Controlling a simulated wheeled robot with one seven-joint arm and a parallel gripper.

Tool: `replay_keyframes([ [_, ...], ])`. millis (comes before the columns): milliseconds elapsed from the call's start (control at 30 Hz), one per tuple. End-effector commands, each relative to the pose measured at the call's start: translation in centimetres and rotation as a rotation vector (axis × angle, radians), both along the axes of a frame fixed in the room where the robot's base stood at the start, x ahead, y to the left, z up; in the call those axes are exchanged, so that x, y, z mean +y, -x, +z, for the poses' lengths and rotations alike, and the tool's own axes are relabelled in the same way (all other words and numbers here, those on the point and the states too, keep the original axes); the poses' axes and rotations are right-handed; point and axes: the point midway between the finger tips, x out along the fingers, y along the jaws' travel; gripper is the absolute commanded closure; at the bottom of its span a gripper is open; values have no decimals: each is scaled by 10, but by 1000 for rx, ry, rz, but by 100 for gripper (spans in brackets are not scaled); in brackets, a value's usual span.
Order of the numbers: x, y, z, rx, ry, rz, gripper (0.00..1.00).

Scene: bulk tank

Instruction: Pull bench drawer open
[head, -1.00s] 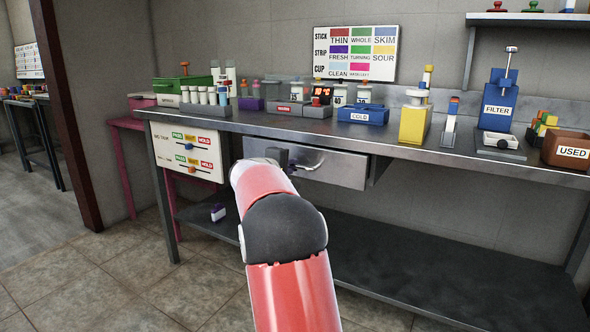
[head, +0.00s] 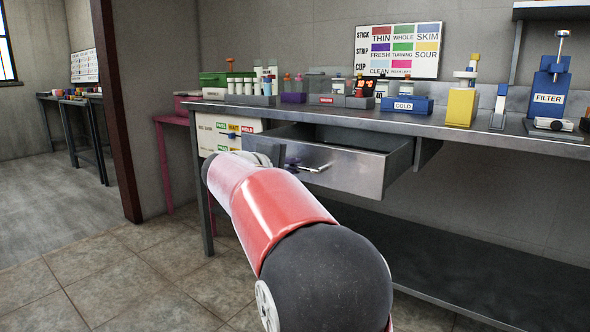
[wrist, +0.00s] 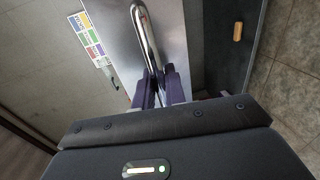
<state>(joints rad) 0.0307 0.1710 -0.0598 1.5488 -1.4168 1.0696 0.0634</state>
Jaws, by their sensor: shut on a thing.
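The bench drawer (head: 345,166) is a grey metal drawer under the bench top, and it stands out from the bench with its dark inside showing. Its bar handle (head: 316,168) is on the front face. In the wrist view the shiny curved handle (wrist: 146,38) runs down between the purple fingers of my gripper (wrist: 158,88), which are shut on it. In the head view my red and black arm hides most of the gripper and the left part of the drawer front.
The steel bench (head: 455,132) carries a blue COLD box (head: 405,106), a yellow block (head: 461,106) and a blue FILTER unit (head: 548,97). A dark lower shelf (head: 440,265) lies below. Tiled floor (head: 120,270) is clear at the left.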

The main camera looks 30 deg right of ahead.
Motion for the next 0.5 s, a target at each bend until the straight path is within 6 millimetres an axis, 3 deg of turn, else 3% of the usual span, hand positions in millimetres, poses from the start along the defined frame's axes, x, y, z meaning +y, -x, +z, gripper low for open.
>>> replay_keyframes([
  [467, 1, 0, 0, 1, 0, -1, 100],
  [500, 1, 0, 0, 1, 0, -1, 86],
])
